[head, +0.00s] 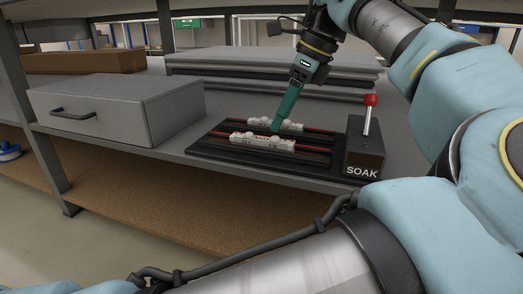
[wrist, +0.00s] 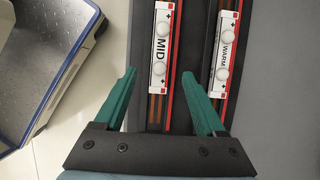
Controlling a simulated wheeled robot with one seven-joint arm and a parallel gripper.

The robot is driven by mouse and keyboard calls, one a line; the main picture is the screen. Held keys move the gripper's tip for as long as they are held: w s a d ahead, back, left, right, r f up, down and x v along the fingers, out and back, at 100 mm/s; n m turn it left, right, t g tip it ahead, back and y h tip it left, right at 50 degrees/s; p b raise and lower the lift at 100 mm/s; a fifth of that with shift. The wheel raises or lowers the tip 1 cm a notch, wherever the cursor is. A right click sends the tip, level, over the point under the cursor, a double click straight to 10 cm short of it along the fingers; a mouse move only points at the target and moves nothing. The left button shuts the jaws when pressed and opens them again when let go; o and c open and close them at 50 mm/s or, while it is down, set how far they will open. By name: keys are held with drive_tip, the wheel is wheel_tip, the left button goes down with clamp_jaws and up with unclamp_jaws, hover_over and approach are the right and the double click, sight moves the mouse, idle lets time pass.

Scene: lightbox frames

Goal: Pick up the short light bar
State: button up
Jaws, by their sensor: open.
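Two white light bars lie on a black rack (head: 205,147) with red rails. The front bar (head: 262,142) and the back bar (head: 262,122) show side by side in the head view. In the wrist view one bar is marked MID (wrist: 160,46) and the other WARM (wrist: 226,49). Nothing is held.
A black box marked SOAK (head: 364,158) with a red-knobbed lever (head: 369,112) stands at the rack's right end. A grey drawer unit (head: 118,108) stands to the left. Stacked grey panels (head: 270,68) lie behind. The shelf's front edge is close to the rack.

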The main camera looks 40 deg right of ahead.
sight(262, 134)
drive_tip(key=shift+w+a+b, duration=0.2)
drive_tip(key=shift+w+a, duration=0.15)
drive_tip(key=shift+w, duration=0.2)
drive_tip(key=shift+w+a+b, duration=0.15)
drive_tip(key=shift+w+a, duration=0.15)
drive_tip(key=shift+w, duration=0.25)
drive_tip(key=b+x, duration=0.3)
drive_tip(key=x, duration=0.2)
drive_tip(key=shift+f+b, duration=0.1)
drive_tip(key=shift+b, duration=0.2)
clamp_jaws()
